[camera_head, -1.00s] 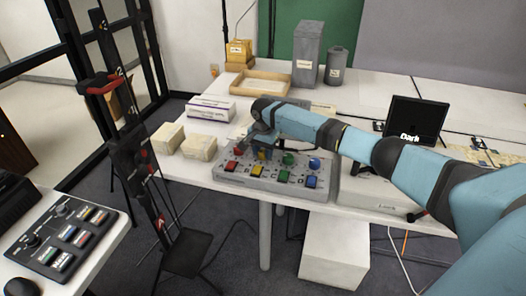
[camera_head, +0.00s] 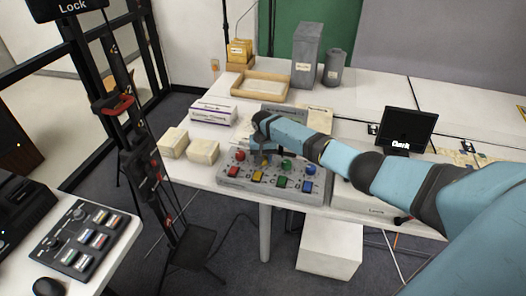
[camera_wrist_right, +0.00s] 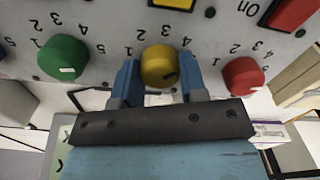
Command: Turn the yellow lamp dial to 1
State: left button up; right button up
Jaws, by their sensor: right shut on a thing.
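The yellow dial (camera_wrist_right: 160,66) is a round knob on the grey control panel (camera_wrist_right: 220,25), with printed numbers around it. The numbers 1, 2, 3 and 4 show, upside down in the wrist view. A small dark mark is on the dial's lower right there; I cannot tell which number it selects. My right gripper (camera_wrist_right: 160,82) is shut on the dial, one finger on each side. In the head view my right gripper (camera_head: 265,150) is over the grey console (camera_head: 318,200) and largely hides the dial. My left gripper is not in view.
In the wrist view a green dial (camera_wrist_right: 63,56) and a red dial (camera_wrist_right: 243,76) flank the yellow one closely. Coloured buttons line the console's front. Cream boxes (camera_head: 203,152) stand left of it; a small black screen (camera_head: 408,125) stands to the right.

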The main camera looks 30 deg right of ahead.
jog(key=shift+n+p, duration=0.35)
jog(key=shift+n, duration=0.65)
jog(key=n+p, duration=0.1)
jog(key=n, duration=0.3)
jog(key=shift+n, duration=0.3)
jog(key=n, duration=1.2)
jog(key=shift+n, duration=0.3)
jog(key=n, duration=0.3)
jog(key=shift+n+b, duration=0.45)
jog(key=shift+n, duration=1.25)
